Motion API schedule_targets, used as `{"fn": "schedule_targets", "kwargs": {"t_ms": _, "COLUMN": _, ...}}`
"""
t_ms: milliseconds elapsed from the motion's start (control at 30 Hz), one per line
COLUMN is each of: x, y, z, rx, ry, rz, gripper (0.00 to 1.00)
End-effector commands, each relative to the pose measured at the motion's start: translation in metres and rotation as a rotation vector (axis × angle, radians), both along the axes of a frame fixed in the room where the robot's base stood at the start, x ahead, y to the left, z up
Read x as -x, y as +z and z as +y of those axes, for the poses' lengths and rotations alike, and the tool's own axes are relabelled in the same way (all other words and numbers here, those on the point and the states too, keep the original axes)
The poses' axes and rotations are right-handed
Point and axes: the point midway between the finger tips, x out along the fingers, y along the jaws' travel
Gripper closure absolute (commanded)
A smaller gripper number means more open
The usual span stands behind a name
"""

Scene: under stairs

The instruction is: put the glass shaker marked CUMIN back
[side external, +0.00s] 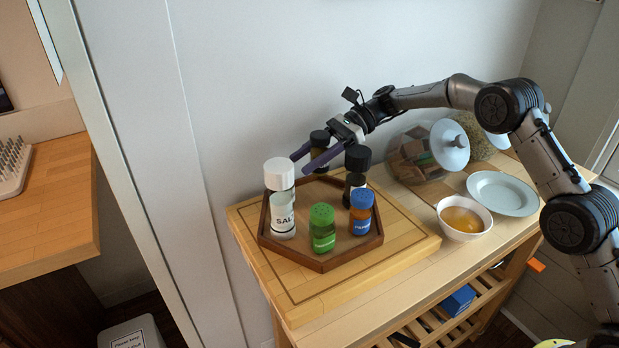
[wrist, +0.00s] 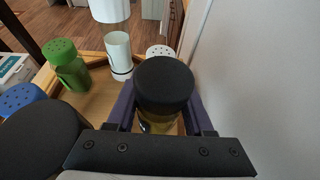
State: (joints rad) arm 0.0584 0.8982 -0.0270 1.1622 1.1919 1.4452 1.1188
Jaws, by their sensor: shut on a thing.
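My gripper (side external: 307,163) is shut on a black-lidded glass shaker (wrist: 164,88), at the back of the hexagonal wooden tray (side external: 312,261). In the side view this shaker (side external: 320,139) is partly hidden by a finger; its contents look yellowish-brown. No label on it can be read, and I cannot tell whether its base touches the tray. A second black-lidded shaker (side external: 357,160) stands at the tray's right; its lid is close in the wrist view (wrist: 38,138).
A bowl (side external: 464,228), plate (side external: 502,194) and tipped glass jar (side external: 411,157) lie right. The wall is close behind.

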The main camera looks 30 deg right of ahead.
Motion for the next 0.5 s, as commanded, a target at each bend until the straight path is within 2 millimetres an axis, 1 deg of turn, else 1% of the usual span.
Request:
{"fn": "schedule_targets", "kwargs": {"t_ms": 200, "x": 0.000, "y": -0.033, "z": 0.000, "rx": -0.002, "ry": -0.001, "rz": 0.005, "gripper": 1.00}}
{"fn": "schedule_targets", "kwargs": {"t_ms": 300, "x": 0.000, "y": -0.044, "z": 0.000, "rx": -0.001, "ry": -0.002, "rz": 0.002, "gripper": 1.00}}
{"fn": "schedule_targets", "kwargs": {"t_ms": 500, "x": 0.000, "y": -0.048, "z": 0.000, "rx": -0.001, "ry": -0.001, "rz": 0.001, "gripper": 1.00}}
